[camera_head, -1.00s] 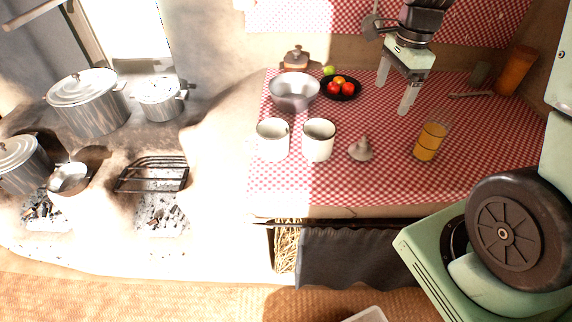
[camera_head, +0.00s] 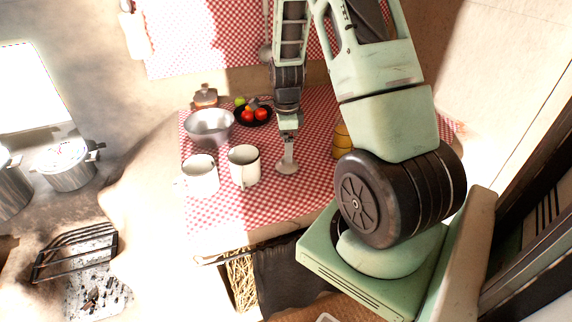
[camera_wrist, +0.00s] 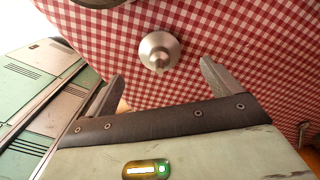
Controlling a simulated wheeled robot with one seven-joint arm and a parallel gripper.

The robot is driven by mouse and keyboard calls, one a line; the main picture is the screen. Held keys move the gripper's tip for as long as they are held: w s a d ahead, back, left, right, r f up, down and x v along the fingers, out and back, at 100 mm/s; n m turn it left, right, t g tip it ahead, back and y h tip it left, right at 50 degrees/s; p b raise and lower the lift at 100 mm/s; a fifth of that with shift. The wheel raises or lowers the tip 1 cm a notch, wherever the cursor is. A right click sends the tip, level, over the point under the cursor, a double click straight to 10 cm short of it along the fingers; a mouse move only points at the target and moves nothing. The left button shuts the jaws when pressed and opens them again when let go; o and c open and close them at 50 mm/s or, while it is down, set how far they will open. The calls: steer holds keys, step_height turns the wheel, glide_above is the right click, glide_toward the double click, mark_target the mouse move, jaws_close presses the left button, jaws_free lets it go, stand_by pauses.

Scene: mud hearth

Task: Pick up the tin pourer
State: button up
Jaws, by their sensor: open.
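The tin pourer (camera_wrist: 159,50) is a small grey metal piece with a round base and a narrow top. It stands on the red checked cloth (camera_wrist: 215,30), just beyond and between my fingertips in the wrist view. My gripper (camera_wrist: 160,82) is open, with one finger on each side and nothing between them. In the head view my gripper (camera_head: 288,158) points down over the pourer (camera_head: 287,169) and partly hides it. Whether the fingers touch it I cannot tell.
Two white mugs (camera_head: 243,166) stand close left of the pourer. A metal bowl (camera_head: 209,127) and a black plate of fruit (camera_head: 240,121) are behind. A yellow container (camera_head: 341,143) is to the right, partly hidden by my arm. The cloth in front is clear.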

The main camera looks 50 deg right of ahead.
mark_target(282, 167)
steer(key=shift+f+p, duration=0.5)
steer(key=shift+f, duration=2.7)
steer(key=c, duration=1.1)
steer(key=shift+c, duration=0.2)
